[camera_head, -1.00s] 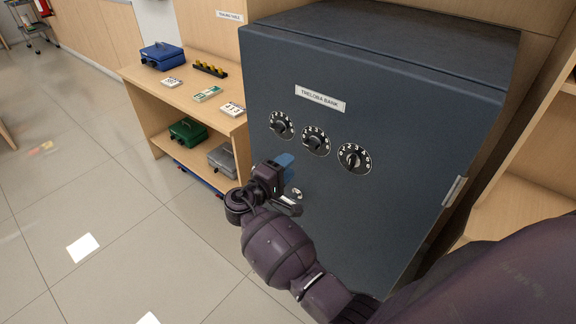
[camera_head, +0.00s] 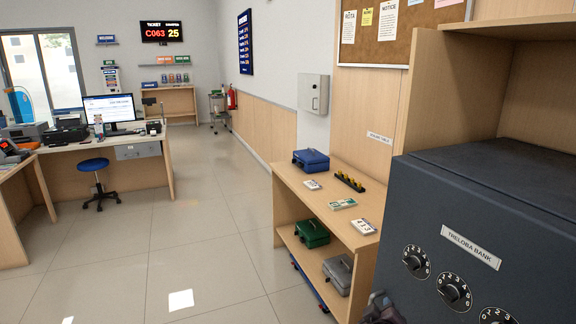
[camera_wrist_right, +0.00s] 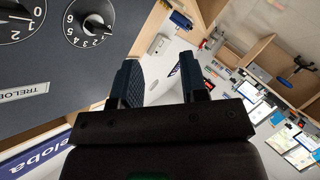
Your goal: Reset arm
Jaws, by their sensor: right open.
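My right gripper shows in the right wrist view (camera_wrist_right: 165,85), with its two dark fingers apart and nothing between them. In the head view only a dark part of my right arm (camera_head: 382,308) shows at the bottom edge, in front of the safe. The dark grey safe (camera_head: 420,205) stands at the right, with a Treloba Bank label and several numbered dials (camera_head: 453,291). Two dials also show at the upper left of the right wrist view (camera_wrist_right: 90,22). My left gripper is in neither view.
A wooden shelf (camera_head: 330,185) left of the safe bears a blue cash box (camera_head: 311,160) and cards. A green box (camera_head: 312,234) and a grey box (camera_head: 338,272) sit below. A desk (camera_head: 95,150) and blue stool (camera_head: 94,166) stand far left. Open tiled floor lies between.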

